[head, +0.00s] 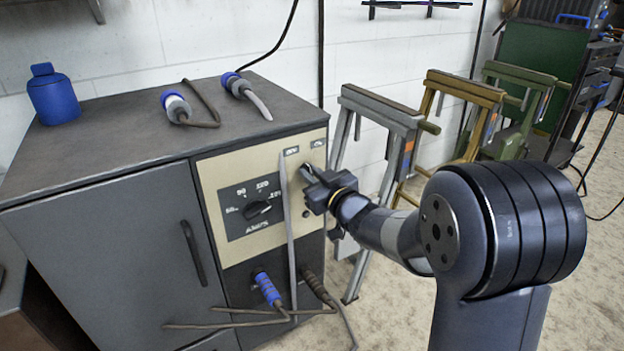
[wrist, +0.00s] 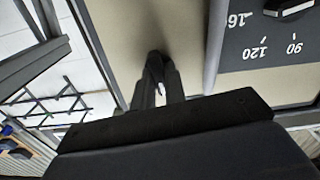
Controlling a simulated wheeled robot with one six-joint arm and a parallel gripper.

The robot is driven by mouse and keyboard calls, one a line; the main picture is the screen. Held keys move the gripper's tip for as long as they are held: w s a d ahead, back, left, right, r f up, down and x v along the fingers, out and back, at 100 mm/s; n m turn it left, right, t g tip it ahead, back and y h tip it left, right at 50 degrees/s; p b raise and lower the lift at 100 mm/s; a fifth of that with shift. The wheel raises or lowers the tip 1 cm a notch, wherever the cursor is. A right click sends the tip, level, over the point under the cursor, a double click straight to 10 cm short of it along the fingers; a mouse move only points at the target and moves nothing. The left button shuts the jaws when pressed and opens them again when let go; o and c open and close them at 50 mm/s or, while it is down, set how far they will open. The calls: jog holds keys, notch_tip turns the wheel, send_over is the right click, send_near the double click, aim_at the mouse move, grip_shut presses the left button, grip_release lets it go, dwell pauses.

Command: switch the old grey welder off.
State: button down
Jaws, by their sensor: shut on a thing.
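The old grey welder (head: 110,255) is a cabinet with a beige control panel (head: 238,172) at its front right. The panel carries a black amps dial (head: 257,211), which also shows upside down in the wrist view (wrist: 290,8). My gripper (head: 308,174) is at the panel's upper right, below small labels (head: 318,143) too small to read. In the wrist view my gripper (wrist: 160,88) is shut on a small dark switch (wrist: 155,58) that stands against the beige panel. The fingers hide most of the switch, so its position cannot be told.
A grey upright strip (head: 287,220) runs down the panel left of my gripper. Blue plugs (head: 176,106) and a blue bottle (head: 53,95) are on top. Cables (head: 230,325) hang below. Trestles (head: 375,110) stand close behind at right. Bare floor (head: 590,250) lies at far right.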

jog(key=shift+f+n+b, duration=0.1)
jog(key=shift+n+b, duration=2)
jog(key=shift+n, duration=1)
jog(key=c, duration=1.5)
grip_release()
jog(key=shift+o, duration=0.2)
jog(key=shift+s, duration=0.1)
jog(key=p+v, duration=0.2)
jog(key=v, duration=0.8)
jog(key=shift+s+d+p, duration=0.2)
jog(key=shift+s+p, duration=0.1)
jog(key=shift+p, duration=0.05)
